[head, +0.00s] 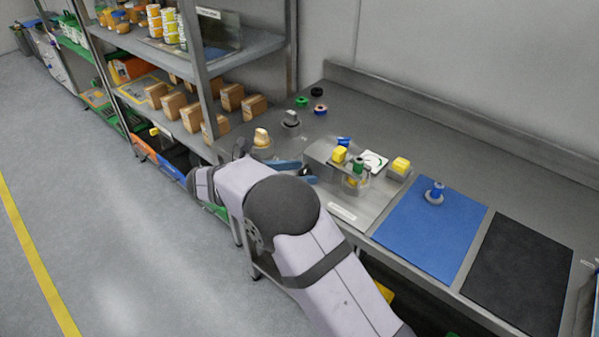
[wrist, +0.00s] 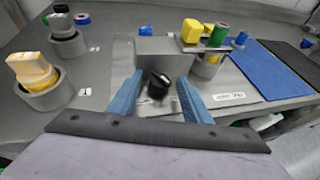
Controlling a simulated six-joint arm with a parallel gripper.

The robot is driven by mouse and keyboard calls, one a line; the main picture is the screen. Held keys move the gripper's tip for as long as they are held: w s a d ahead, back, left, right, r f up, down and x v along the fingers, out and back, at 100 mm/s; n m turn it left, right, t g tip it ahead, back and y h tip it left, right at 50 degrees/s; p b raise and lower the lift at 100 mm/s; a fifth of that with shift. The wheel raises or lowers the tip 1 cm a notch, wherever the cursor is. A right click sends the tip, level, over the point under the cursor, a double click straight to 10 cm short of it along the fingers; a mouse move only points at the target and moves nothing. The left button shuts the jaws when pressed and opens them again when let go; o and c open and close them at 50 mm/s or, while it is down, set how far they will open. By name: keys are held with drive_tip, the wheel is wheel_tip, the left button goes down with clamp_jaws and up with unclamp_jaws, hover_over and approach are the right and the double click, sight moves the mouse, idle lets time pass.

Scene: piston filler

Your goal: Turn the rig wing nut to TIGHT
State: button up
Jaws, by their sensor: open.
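The rig (head: 322,150) is a grey metal block on a plate on the bench. A black knob-like part, which looks like the wing nut (wrist: 158,85), sits at its front face. It shows small and dark in the head view (head: 306,171). My gripper (wrist: 159,79) has two blue fingers, spread apart, one on each side of the black part. A gap shows on both sides, and I see no contact. My gripper also shows from the side in the head view (head: 307,173). The wing nut's angle and any TIGHT mark are too blurred to read.
Yellow, green and blue parts (head: 357,168) stand right of the rig. A pale yellow part in a grey cup (wrist: 38,80) stands to the left. A blue mat (head: 425,240) and a black mat (head: 530,270) lie right. A shelf with boxes (head: 200,100) stands left.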

drive_tip(key=v, duration=0.7)
drive_tip(key=shift+b, duration=0.3)
